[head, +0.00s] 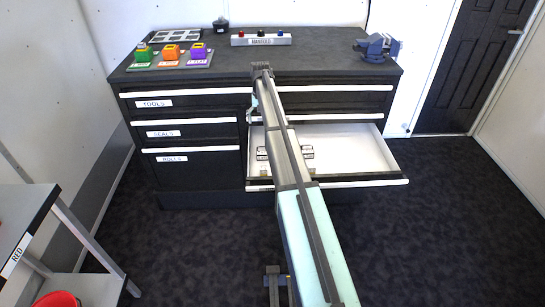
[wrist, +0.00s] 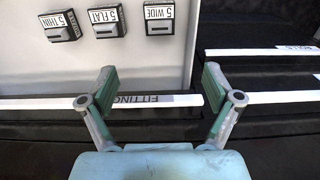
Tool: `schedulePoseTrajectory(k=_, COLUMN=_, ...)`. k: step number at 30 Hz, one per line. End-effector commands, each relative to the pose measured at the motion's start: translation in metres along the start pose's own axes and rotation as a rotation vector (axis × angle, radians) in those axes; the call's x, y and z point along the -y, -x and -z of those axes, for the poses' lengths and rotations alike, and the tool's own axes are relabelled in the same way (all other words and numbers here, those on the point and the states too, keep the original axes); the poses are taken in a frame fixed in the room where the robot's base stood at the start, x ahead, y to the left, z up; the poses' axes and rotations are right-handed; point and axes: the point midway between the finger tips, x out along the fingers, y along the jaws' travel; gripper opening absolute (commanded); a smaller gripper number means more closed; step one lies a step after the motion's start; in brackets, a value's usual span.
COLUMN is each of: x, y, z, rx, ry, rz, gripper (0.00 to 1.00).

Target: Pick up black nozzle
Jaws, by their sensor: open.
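A small black object (head: 221,24), possibly the black nozzle, stands at the back left of the cabinet top; I cannot tell for sure. In the open drawer (head: 352,150), small dark blocks carry labels. The wrist view shows the blocks 5 THIN (wrist: 61,26), 5 FLAT (wrist: 104,21) and 5 WIDE (wrist: 159,17). My gripper (wrist: 158,78) is open and empty, its fingers spread over the drawer's front edge, nearer me than the blocks. In the head view my arm hides most of the gripper and part of the drawer.
The cabinet top (head: 325,66) holds green, orange and purple holders (head: 171,56), a grey slotted tray (head: 175,35), a MANIFOLD block (head: 261,39) and a blue vise (head: 377,47). Closed drawers lie left of the open one. A side table (head: 22,222) stands at left.

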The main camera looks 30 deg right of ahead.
Motion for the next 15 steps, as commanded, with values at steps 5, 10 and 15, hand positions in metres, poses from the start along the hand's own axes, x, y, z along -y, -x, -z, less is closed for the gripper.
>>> schedulePoseTrajectory(k=5, x=0.0, y=-0.032, z=-0.001, rx=0.002, ry=-0.001, rz=0.0, gripper=0.9)
schedulePoseTrajectory(k=10, x=0.0, y=-0.066, z=-0.001, rx=0.002, ry=0.0, rz=0.0, gripper=0.9)
schedulePoseTrajectory(k=15, x=0.0, y=-0.095, z=-0.001, rx=0.001, ry=0.0, rz=0.0, gripper=0.9)
